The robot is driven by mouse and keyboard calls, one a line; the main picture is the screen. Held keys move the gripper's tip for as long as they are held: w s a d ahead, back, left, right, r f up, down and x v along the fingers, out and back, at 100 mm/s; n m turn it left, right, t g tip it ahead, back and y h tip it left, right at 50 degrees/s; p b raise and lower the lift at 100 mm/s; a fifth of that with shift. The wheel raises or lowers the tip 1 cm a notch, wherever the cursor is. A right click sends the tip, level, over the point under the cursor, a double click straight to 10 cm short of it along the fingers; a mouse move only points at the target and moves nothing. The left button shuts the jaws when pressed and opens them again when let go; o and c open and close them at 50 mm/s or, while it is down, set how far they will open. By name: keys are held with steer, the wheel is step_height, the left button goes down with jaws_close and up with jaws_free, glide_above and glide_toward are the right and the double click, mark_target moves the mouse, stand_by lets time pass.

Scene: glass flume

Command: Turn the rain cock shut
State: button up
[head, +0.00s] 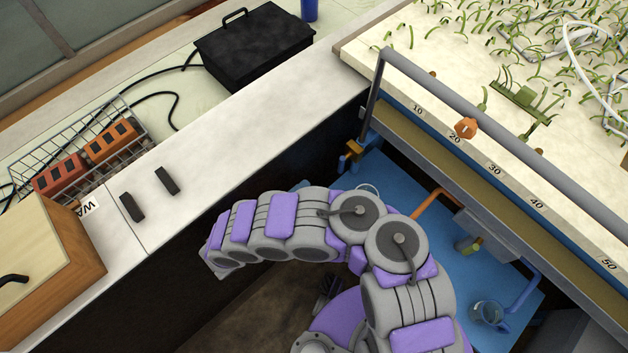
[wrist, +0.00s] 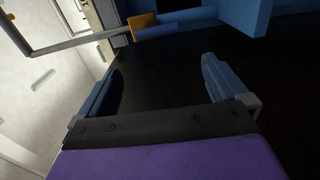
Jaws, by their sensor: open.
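A small yellow-and-blue fitting (head: 352,153), which looks like the rain cock, sits at the lower end of the grey pipe on the flume's near left corner. In the wrist view, a yellow block (wrist: 143,20) with a blue bar beside it sits on the pipe, beyond my fingertips near the top edge. Whether the cock is open or shut is unclear. My gripper (wrist: 162,68) is open with nothing between its blue fingers, and it is apart from the fitting. In the head view my arm curves left across the dark gap, and I cannot make out its fingers.
The grey pipe (head: 520,145) runs along the flume edge with an orange knob (head: 466,128). A black box (head: 253,45) and wire basket (head: 125,112) stand on the left bench.

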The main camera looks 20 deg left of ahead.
steer(key=shift+v, duration=1.1)
